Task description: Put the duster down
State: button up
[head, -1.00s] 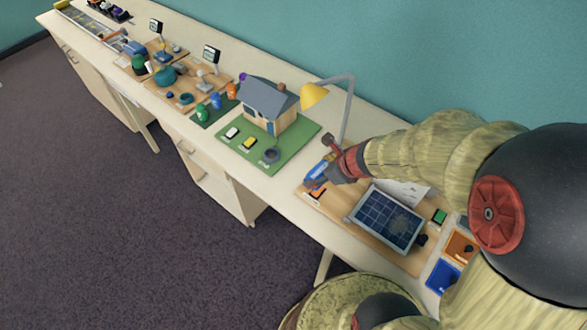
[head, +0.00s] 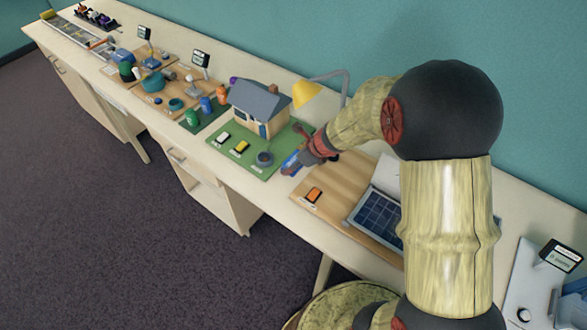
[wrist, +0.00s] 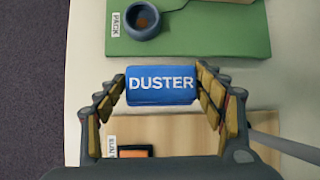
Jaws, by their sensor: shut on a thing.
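The duster is a blue block with white lettering, and in the wrist view the duster (wrist: 161,85) sits between the two fingers of my gripper (wrist: 163,88). In the head view the blue duster (head: 291,162) shows at the end of my gripper (head: 303,158), just right of the green board's near right corner. My gripper is shut on the duster. In the wrist view it is over the pale gap between the green board and the wooden board. I cannot tell whether its underside touches the bench.
The green board (head: 215,140) carries a model house (head: 260,105), small cars and a grey round pot (head: 264,159). The wooden board (head: 335,215) holds an orange item (head: 314,195) and a solar panel (head: 378,215). A yellow lamp (head: 305,93) stands behind. The pale bench (head: 275,192) is bare along its front edge.

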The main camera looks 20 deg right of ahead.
jog(key=shift+w+f, duration=0.3)
jog(key=shift+f, duration=0.15)
jog(key=shift+w+f+b, duration=0.2)
jog(key=shift+f+b, duration=0.8)
jog(key=shift+f, duration=0.65)
jog(key=shift+f, duration=0.1)
jog(key=o, duration=1.6)
jog(key=shift+c, duration=0.2)
jog(key=shift+r, duration=0.3)
jog(key=p+v, duration=0.4)
jog(key=v, duration=0.7)
jog(key=shift+s+r, duration=0.25)
